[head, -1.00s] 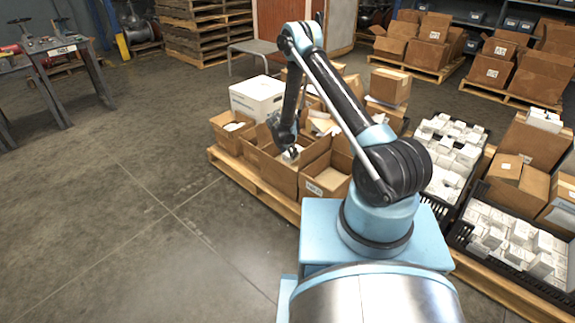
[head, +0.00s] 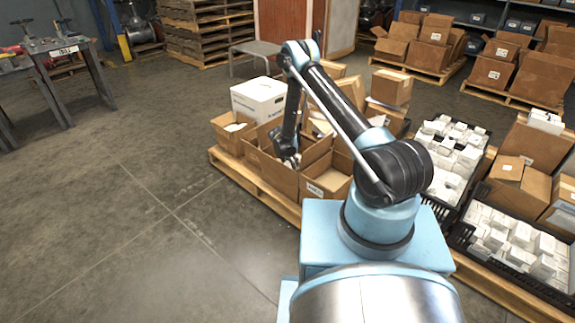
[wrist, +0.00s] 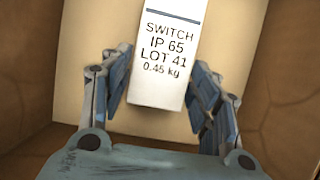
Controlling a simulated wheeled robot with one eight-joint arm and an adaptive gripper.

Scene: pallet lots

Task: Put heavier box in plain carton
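A white box (wrist: 165,50) in the wrist view is printed "SWITCH IP 65 LOT 41 0.45 kg". The white box shows only as a small patch there. In the wrist view the carton's bare floor (wrist: 85,60) and walls surround the box. I cannot tell whether the box touches the floor.
An open carton with a white label (head: 326,182) stands just right. A smaller open carton (head: 230,135) and a white lidded box (head: 258,97) stand at left and behind. Black trays of white boxes (head: 447,160) (head: 510,245) lie at right. The floor (head: 130,220) at left is clear.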

